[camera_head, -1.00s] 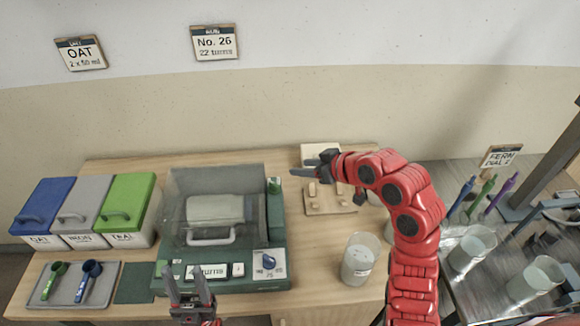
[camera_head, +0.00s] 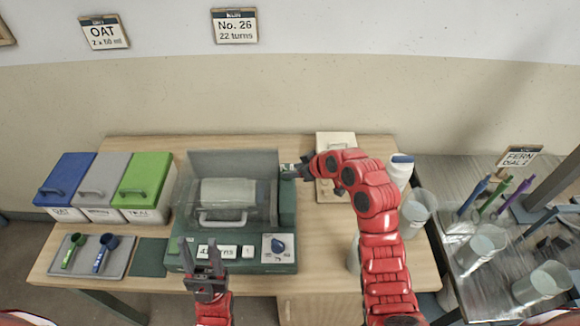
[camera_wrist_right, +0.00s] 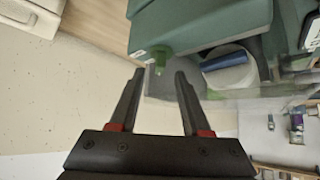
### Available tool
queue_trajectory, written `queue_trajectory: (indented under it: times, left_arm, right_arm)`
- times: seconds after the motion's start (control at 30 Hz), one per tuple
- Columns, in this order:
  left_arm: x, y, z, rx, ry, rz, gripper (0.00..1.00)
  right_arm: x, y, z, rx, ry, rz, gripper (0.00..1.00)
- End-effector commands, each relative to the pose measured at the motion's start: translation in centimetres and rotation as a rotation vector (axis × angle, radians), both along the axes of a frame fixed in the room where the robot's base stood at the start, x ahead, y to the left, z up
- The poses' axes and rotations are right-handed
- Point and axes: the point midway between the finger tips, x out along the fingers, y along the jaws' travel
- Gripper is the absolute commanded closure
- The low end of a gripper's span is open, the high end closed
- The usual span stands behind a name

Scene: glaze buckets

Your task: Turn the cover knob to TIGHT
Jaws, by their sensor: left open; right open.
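The green machine (camera_head: 240,262) has a clear cover (camera_head: 262,203) over a pale drum (camera_head: 228,192). A small green knob (camera_wrist_right: 158,66) sticks out of a green block of the machine in the right wrist view; I take it for the cover knob. My right gripper (camera_head: 290,172) is open at the machine's back right corner. In the right wrist view its fingertips (camera_wrist_right: 160,74) lie either side of the knob, with gaps showing. The knob's setting cannot be read. My left gripper (camera_head: 201,246) is open and empty by the machine's front panel.
A blue dial (camera_head: 278,246) sits on the front panel beside a display (camera_head: 217,251). Lidded bins (camera_head: 143,185) and a scoop tray (camera_head: 90,268) stand at left. A board (camera_head: 335,145), a white bottle (camera_head: 401,170) and a clear jar (camera_head: 417,212) are near my right arm.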

Motion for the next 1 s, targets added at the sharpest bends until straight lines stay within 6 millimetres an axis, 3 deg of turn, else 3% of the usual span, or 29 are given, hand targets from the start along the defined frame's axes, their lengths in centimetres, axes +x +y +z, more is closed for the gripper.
queue_trajectory:
  times: [0.2,0.57,0.6,0.87,1.0]
  left_arm:
    - [0.0,0.0,0.8,0.000,0.000,0.000,0.50]
    - [0.0,0.0,0.9,0.000,0.000,0.000,0.50]
    - [0.0,0.0,0.9,0.000,0.000,0.000,0.50]
    - [0.0,0.0,0.9,0.000,0.000,0.000,0.50]
    - [0.0,0.0,0.9,0.000,0.000,0.000,0.50]
  right_arm:
    - [1.1,1.2,-1.4,0.002,0.002,0.001,0.53]
    - [1.4,1.4,-1.9,0.003,-0.003,0.000,0.53]
    - [1.4,1.4,-1.9,0.002,-0.002,0.000,0.54]
    - [1.4,1.4,-1.9,0.003,-0.002,-0.001,1.00]
    - [1.4,1.4,-1.9,0.003,-0.002,-0.001,1.00]
